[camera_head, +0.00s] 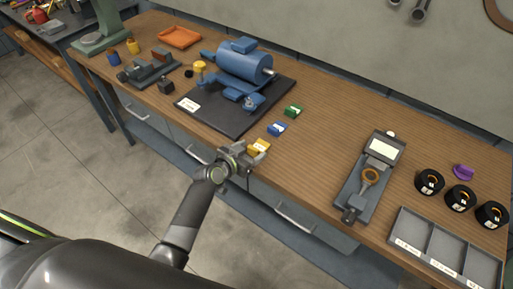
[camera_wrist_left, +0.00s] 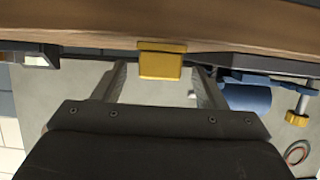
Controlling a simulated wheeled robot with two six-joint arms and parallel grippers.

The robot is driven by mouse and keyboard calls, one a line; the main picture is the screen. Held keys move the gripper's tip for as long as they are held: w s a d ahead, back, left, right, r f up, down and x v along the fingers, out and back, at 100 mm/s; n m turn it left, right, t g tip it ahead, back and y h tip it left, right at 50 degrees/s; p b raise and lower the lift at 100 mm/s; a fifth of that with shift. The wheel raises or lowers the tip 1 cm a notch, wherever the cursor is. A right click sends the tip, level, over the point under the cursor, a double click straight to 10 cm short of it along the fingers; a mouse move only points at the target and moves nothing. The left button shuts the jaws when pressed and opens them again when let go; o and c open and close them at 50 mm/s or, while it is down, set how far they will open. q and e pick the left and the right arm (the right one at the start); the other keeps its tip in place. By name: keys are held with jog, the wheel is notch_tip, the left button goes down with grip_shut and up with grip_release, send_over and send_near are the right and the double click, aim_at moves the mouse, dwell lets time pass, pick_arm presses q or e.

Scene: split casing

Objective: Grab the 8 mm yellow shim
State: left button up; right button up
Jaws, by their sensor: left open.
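The yellow shim (camera_head: 260,146) lies near the front edge of the wooden bench, closest to me in a slanting row with a blue shim (camera_head: 277,129) and a green shim (camera_head: 293,111). Each has a white label too small to read. My left gripper (camera_head: 245,155) is open at the bench's front edge, right beside the yellow shim. In the left wrist view, the yellow shim (camera_wrist_left: 160,62) shows between the two spread fingers, near their tips, with space on both sides. I cannot tell how deep between them it sits. My right gripper is not in view.
A blue motor (camera_head: 243,64) stands on a black mat (camera_head: 225,121) behind and left of the shims. A grey gauge fixture (camera_head: 365,185) stands to the right, then black round parts (camera_head: 460,197) and a divided grey tray (camera_head: 440,240). Bare bench lies between shims and fixture.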

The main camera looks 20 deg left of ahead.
aim_at(259, 146)
pick_arm(q)
jog(key=shift+x, duration=1.05)
